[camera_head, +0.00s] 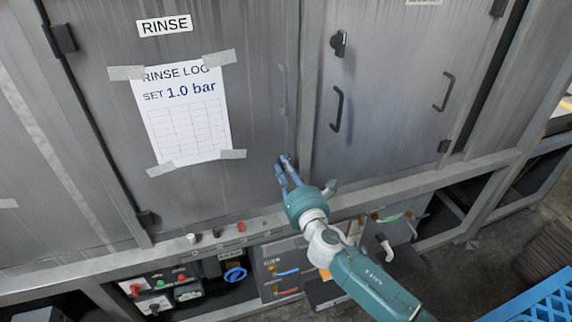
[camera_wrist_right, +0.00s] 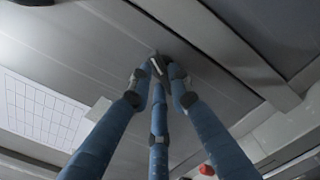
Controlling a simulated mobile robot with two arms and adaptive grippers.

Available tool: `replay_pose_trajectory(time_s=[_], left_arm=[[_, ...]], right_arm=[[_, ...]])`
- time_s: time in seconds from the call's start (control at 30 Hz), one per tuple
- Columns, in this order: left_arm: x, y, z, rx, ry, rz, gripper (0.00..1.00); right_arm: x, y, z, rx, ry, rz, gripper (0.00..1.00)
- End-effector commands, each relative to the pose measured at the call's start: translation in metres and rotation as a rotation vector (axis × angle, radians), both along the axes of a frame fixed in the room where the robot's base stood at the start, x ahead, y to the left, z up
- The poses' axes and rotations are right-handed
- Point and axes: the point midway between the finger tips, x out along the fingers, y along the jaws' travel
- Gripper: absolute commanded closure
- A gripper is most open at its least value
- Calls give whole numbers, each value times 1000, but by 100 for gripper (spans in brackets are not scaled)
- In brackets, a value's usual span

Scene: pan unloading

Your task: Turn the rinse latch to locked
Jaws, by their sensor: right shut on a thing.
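The rinse door (camera_head: 250,120) is a grey metal panel under a RINSE label (camera_head: 165,26), and it is closed. The rinse latch is a small dark piece at the door's lower right edge, mostly hidden by my fingertips in the head view. It shows between the fingers in the right wrist view (camera_wrist_right: 159,67). My right gripper (camera_head: 286,161) has blue fingers shut on the latch, and the fingers also show in the right wrist view (camera_wrist_right: 157,78). Which way the latch is turned I cannot tell. My left gripper is not in view.
A RINSE LOG sheet (camera_head: 184,112) is taped to the door. The door to the right has a dark latch (camera_head: 339,43) and a handle (camera_head: 337,108). A ledge with small knobs (camera_head: 241,227) runs below, above a panel with a blue valve wheel (camera_head: 235,275).

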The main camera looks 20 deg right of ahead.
Motion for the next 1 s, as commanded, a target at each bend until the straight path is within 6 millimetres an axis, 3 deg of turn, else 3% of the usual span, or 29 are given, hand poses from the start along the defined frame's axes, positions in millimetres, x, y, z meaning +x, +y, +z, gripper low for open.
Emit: replay_pose_trajectory(time_s=[0.5, 1.0], left_arm=[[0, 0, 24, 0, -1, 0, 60], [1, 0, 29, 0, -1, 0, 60]], right_arm=[[0, 0, 0, -401, -13, -1, 100], [0, 0, -2, -516, -18, -2, 100]])
